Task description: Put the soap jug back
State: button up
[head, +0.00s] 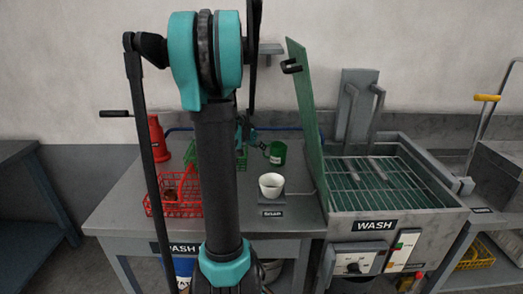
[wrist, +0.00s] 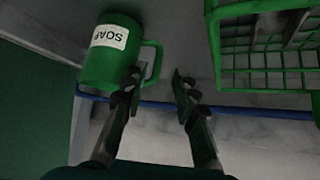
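The green soap jug (head: 277,153) stands at the back of the grey bench, right of my arm. In the wrist view the jug (wrist: 106,62) shows its white SOAP label and its handle on the right. My gripper (wrist: 155,76) is open, with its fingers apart near the handle. The left fingertip overlaps the handle in the picture; I cannot tell whether they touch. In the head view my gripper (head: 243,131) is partly hidden behind my arm.
A green wire basket (head: 202,155) stands left of the jug, partly behind my arm; it shows in the wrist view (wrist: 262,75). A red basket (head: 155,208) and red container (head: 158,140) are further left. The WASH tank (head: 390,205) with its raised green lid (head: 308,105) stands right.

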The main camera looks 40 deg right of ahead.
jog(key=v, duration=0.7)
jog(key=shift+s, duration=0.1)
